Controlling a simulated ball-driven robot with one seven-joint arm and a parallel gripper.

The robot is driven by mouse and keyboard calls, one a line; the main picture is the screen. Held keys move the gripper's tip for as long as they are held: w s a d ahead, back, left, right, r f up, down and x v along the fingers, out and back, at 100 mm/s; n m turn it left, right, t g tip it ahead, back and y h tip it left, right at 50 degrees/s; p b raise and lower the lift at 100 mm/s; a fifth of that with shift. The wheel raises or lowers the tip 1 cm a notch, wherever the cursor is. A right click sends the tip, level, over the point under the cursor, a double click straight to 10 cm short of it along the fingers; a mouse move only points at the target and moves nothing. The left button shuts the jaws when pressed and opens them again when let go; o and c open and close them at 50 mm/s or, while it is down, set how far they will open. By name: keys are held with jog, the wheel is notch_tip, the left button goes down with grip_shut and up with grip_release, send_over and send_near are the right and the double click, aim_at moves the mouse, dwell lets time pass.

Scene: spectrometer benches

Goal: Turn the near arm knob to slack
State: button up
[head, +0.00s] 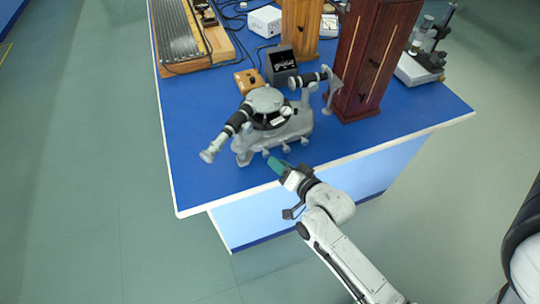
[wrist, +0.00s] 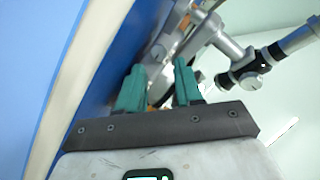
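The spectrometer (head: 268,120) is a grey instrument with a round table and two black-and-grey tubes, standing near the front edge of the blue bench (head: 200,180). Several small knobs (head: 285,149) stick out along the near side of its base; I cannot tell which is the near arm knob. My gripper (head: 273,161), with green fingertips, is just in front of these knobs over the bench edge. In the wrist view my gripper's fingers (wrist: 158,84) are apart, with grey metal parts of the spectrometer (wrist: 166,45) beyond them. No grip on a knob is visible.
A tall dark wooden case (head: 372,60) stands to the right of the spectrometer. A small black box (head: 281,66) and an orange-brown box (head: 248,81) stand behind it. The bench is clear to the left and front left.

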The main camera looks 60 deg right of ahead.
aim_at(268, 155)
jog(key=shift+x, duration=2.65)
jog(key=shift+c, duration=0.2)
grip_shut()
